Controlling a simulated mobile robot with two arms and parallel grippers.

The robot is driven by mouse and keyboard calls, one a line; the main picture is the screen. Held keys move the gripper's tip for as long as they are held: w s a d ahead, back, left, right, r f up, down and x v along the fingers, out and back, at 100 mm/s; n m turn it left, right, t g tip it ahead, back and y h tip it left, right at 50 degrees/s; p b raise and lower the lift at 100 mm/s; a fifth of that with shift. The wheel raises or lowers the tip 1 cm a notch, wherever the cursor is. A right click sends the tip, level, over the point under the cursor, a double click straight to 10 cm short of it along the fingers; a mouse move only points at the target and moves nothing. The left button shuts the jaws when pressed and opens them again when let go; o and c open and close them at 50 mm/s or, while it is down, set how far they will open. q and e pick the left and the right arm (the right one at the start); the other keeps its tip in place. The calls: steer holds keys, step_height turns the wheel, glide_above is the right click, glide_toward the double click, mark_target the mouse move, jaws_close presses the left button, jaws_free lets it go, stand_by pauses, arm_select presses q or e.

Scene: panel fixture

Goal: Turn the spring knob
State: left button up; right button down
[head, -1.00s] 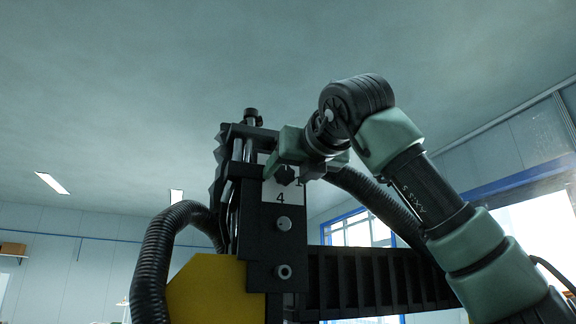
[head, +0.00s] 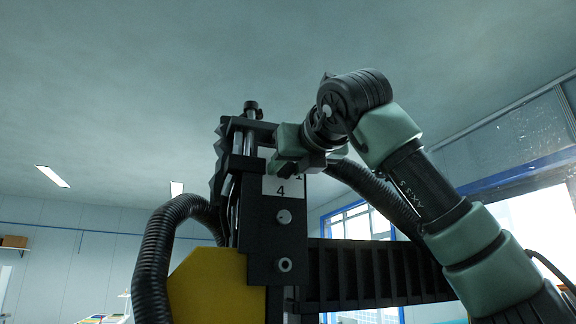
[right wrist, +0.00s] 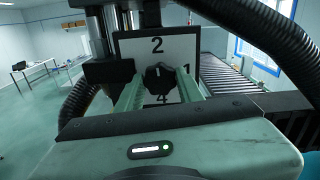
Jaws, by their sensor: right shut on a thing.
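The spring knob (right wrist: 158,77) is black and sits on a white dial plate (right wrist: 176,50) with the numbers 2, 1 and 4 in the right wrist view. My right gripper (right wrist: 158,92) has its two pale green fingers on either side of the knob and is shut on it. In the head view my right gripper (head: 290,162) is in front of the upper part of the black panel and hides the knob. The dial's 4 (head: 280,190) shows just below it. My left gripper is in neither view.
Below the dial, the black panel carries a grey round knob (head: 284,216) and a ring-shaped fitting (head: 285,265). A ribbed black hose (head: 153,260) curves at the left beside a yellow block (head: 207,285). Another hose (head: 375,190) runs behind my right arm.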

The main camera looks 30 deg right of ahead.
steer(key=n, duration=0.4)
steer(key=shift+r+p, duration=0.1)
steer(key=shift+p, duration=0.3)
steer(key=n+p, duration=0.1)
steer(key=n, duration=0.2)
steer(key=shift+n, duration=0.4)
steer(key=n+p, duration=0.1)
steer(key=n, duration=0.3)
steer(key=shift+p, duration=0.35)
steer(key=n+p, duration=0.1)
steer(key=n, duration=0.3)
steer(key=shift+n+p, duration=0.3)
steer(key=shift+n, duration=0.3)
steer(key=c, duration=0.9)
jaws_free()
